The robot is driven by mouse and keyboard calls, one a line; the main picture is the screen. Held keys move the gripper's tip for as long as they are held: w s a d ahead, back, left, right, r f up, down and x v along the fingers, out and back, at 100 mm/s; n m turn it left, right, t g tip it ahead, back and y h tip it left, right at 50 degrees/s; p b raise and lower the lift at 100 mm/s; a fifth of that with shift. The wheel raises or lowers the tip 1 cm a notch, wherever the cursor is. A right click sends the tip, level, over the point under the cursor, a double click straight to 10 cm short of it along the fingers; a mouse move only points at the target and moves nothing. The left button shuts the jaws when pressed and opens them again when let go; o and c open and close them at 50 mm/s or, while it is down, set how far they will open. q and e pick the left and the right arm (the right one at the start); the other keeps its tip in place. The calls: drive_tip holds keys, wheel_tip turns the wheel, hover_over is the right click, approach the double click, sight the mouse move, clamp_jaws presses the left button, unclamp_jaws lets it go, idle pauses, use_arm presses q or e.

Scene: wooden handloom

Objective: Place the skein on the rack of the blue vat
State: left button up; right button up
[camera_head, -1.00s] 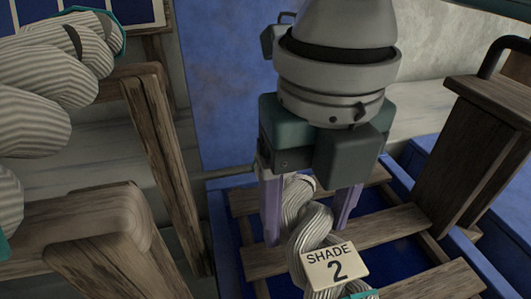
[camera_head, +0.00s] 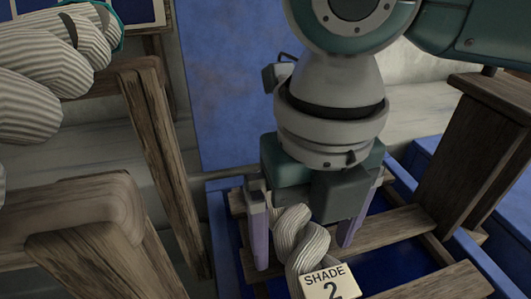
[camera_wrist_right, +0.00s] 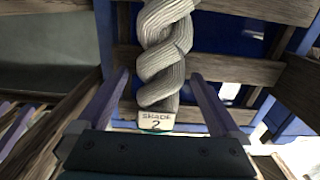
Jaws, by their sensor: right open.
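The skein (camera_head: 301,238) is a pale grey twisted hank with a cream tag reading "SHADE 2" (camera_head: 328,284). It lies over the wooden slats of the rack (camera_head: 395,232) on the blue vat (camera_head: 496,277); its lower end is cut off in the head view. In the right wrist view the skein (camera_wrist_right: 165,50) runs across the slats, tag end nearest me. My right gripper (camera_head: 305,248) is open, pointing down, with one purple finger on each side of the skein and gaps between. The fingers also show in the wrist view (camera_wrist_right: 160,76). My left gripper is out of view.
Striped pale bundles (camera_head: 35,75) with a teal edge are at the upper left. A wooden frame (camera_head: 75,205) stands left of the vat, and a wooden post (camera_head: 470,150) rises at its right. A blue panel (camera_head: 235,90) is behind.

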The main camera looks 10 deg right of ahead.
sight(305, 237)
drive_tip(key=shift+r, duration=0.1)
wheel_tip(305, 237, up, 12)
drive_tip(key=p, duration=0.3)
drive_tip(key=shift+r+p, duration=0.1)
drive_tip(key=shift+p, duration=0.2)
